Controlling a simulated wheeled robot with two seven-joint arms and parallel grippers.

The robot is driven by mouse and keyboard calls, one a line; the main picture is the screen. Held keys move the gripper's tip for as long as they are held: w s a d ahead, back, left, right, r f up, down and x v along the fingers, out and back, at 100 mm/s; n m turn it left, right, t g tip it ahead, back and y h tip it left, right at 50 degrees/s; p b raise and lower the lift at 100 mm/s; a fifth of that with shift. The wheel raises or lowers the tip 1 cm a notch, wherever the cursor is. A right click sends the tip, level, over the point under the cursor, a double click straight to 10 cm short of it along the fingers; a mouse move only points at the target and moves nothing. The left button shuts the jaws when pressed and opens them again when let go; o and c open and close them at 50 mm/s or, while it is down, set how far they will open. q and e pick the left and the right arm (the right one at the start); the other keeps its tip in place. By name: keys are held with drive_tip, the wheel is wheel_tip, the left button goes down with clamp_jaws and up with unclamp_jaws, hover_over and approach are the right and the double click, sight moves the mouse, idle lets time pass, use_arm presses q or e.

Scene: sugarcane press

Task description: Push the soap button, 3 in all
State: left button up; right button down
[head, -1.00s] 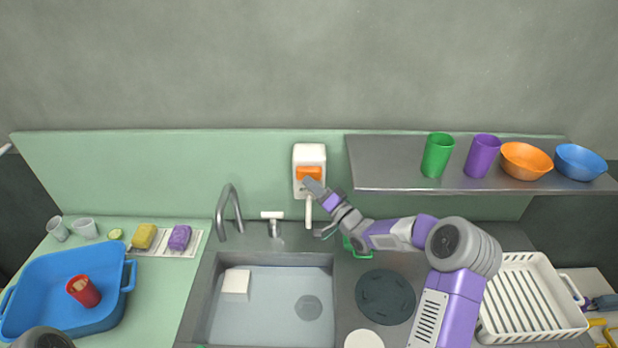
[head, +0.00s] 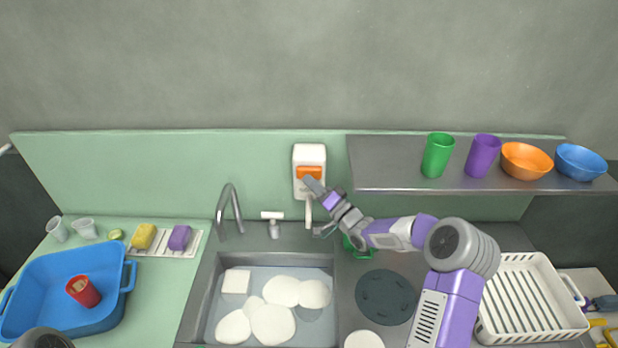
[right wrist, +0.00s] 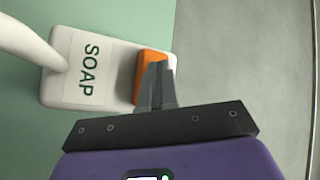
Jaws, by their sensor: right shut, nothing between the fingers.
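The white soap dispenser (head: 310,157) is fixed to the green wall panel behind the sink, with its spout hanging down. Its orange button (head: 310,173) is on the front. In the right wrist view the dispenser (right wrist: 100,75) bears the word SOAP, and the tips of my right gripper (right wrist: 156,70) are at the orange button (right wrist: 143,62) and seem to touch it. My right gripper (head: 311,184) is shut with nothing in it. My left gripper is not in view.
A grey shelf (head: 400,180) with cups and bowls is right of the dispenser. The faucet (head: 231,205) stands to its left. A blue tub (head: 50,275) holding a red cup (head: 82,291) is at left, a white rack (head: 530,290) at right.

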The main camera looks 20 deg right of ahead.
drive_tip(key=shift+s+a, duration=0.25)
drive_tip(key=shift+s, duration=0.25)
drive_tip(key=shift+s+a, duration=0.2)
drive_tip(key=shift+s, duration=0.3)
drive_tip(key=shift+s+a+b, duration=0.1)
drive_tip(key=shift+s+a, duration=0.25)
drive_tip(key=shift+s, duration=0.4)
drive_tip(key=shift+s+a+b, duration=0.1)
drive_tip(key=shift+s+a, duration=0.3)
drive_tip(key=shift+s, duration=0.35)
drive_tip(key=shift+s+a+b, duration=0.1)
drive_tip(key=shift+s+a, duration=0.25)
drive_tip(key=shift+s, duration=0.4)
idle(0.7)
